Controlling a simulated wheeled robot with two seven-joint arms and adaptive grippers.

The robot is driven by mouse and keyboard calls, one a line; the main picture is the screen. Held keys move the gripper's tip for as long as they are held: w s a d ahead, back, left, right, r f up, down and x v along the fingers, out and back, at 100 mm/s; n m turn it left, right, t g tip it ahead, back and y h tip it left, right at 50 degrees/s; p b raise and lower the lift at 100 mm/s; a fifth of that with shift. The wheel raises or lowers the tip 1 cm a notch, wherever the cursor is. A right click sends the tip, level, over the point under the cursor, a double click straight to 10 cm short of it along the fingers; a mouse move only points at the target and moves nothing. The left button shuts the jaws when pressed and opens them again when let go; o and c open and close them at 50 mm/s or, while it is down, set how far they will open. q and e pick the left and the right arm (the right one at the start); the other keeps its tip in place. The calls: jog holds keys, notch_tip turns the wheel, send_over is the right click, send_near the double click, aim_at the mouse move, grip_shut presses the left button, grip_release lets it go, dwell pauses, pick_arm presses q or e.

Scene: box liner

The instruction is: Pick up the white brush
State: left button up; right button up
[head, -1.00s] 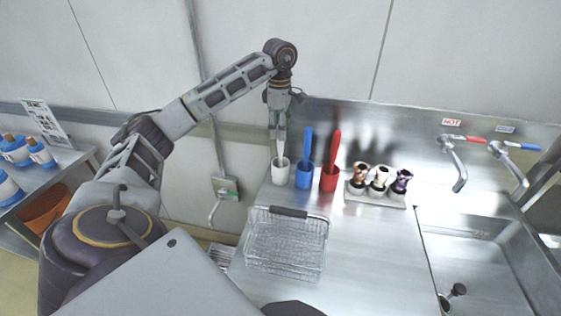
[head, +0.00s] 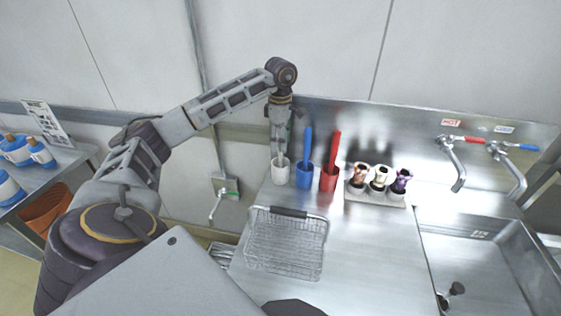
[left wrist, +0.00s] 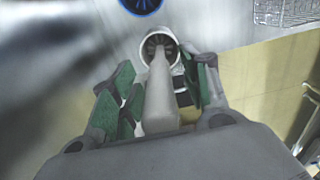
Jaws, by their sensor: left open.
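The white brush (left wrist: 160,92) stands in a white cup (head: 280,175) at the back of the steel counter. In the left wrist view its handle runs toward the camera, between the green-padded fingers of my left gripper (left wrist: 160,97). The fingers are apart, one on each side of the handle. In the head view my left gripper (head: 280,143) points down just above the white cup and largely hides the handle. The cup rim also shows in the left wrist view (left wrist: 143,47). My right gripper is not in view.
A blue brush in a blue cup (head: 304,178) and a red brush in a red cup (head: 328,181) stand close to the right. A holder (head: 375,198) with three small items is beyond them. A wire basket (head: 285,245) sits in front. A sink (head: 480,250) is at right.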

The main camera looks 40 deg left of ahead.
pick_arm(q)
jog(key=c, duration=0.9)
grip_shut()
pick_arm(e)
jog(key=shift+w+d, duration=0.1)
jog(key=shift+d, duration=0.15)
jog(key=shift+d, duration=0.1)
